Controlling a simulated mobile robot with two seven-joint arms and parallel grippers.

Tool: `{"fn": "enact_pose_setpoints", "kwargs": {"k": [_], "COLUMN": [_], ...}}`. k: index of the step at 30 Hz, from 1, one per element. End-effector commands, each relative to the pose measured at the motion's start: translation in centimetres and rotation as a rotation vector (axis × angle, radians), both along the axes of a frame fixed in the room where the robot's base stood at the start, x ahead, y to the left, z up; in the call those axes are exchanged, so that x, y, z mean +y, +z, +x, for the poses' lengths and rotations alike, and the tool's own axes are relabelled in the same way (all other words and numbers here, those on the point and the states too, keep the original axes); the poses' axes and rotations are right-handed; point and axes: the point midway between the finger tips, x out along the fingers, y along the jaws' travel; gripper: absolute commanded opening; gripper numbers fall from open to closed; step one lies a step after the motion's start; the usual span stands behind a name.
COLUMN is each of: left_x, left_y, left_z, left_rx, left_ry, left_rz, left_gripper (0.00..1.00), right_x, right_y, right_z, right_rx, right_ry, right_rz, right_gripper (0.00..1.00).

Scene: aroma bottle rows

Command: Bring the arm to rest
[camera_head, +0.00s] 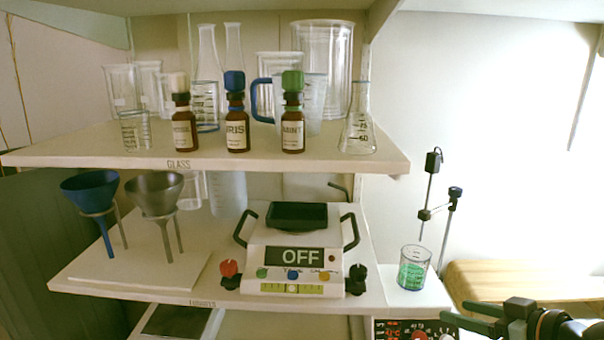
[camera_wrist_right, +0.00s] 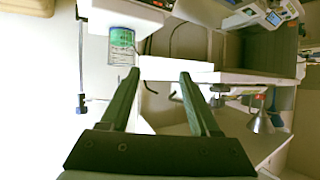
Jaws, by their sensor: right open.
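My right gripper (camera_head: 455,312) is at the bottom right of the head view, in front of the shelves. Its two fingers point left and stand apart with nothing between them. The wrist view shows the same open, empty fingers (camera_wrist_right: 158,73). Three brown bottles stand upright in a row on the upper shelf: one with a white cap (camera_head: 184,130), the IRIS bottle with a blue cap (camera_head: 237,134) and the MINT bottle with a green cap (camera_head: 293,133). The gripper is well below and right of them. My left gripper is not in view.
A beaker of green liquid (camera_head: 412,275) stands near the gripper, beside a stand with rods (camera_head: 430,215). A balance reading OFF (camera_head: 295,265) and two funnels (camera_head: 90,188) stand on the lower shelf (camera_head: 130,288). Glassware crowds the upper shelf (camera_head: 80,148).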

Motion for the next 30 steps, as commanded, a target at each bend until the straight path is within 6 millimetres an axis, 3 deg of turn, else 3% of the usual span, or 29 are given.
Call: {"fn": "enact_pose_setpoints", "kwargs": {"k": [1, 3, 6, 9, 12, 19, 20, 24, 30], "left_x": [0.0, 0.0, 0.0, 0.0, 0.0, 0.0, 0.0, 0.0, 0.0], "left_y": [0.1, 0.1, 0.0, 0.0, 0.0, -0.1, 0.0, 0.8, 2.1], "left_z": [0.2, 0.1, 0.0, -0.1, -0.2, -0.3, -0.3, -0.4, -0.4], "left_rx": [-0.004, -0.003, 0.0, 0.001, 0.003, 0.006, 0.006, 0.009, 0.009], "left_ry": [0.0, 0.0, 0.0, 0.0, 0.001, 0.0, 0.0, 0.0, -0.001], "left_rz": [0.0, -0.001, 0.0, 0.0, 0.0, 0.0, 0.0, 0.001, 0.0], "left_gripper": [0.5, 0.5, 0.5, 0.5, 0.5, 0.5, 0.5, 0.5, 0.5], "right_x": [1.2, 2.5, 4.2, 5.5, 6.3, 7.5, 7.5, 8.3, 9.7], "right_y": [-3.7, -8.3, -13.7, -17.5, -19.9, -22.1, -22.3, -23.9, -26.4], "right_z": [-1.6, -4.2, -8.7, -13.4, -17.7, -26.0, -26.3, -24.0, -22.1], "right_rx": [0.086, 0.196, 0.341, 0.461, 0.557, 0.723, 0.726, 0.63, 0.495], "right_ry": [-0.008, -0.031, -0.067, -0.105, -0.144, -0.234, -0.243, -0.231, -0.217], "right_rz": [-0.028, -0.075, -0.137, -0.191, -0.233, -0.304, -0.307, -0.272, -0.208], "right_gripper": [0.62, 0.62, 0.62, 0.62, 0.62, 0.62, 0.62, 0.62, 0.62]}}
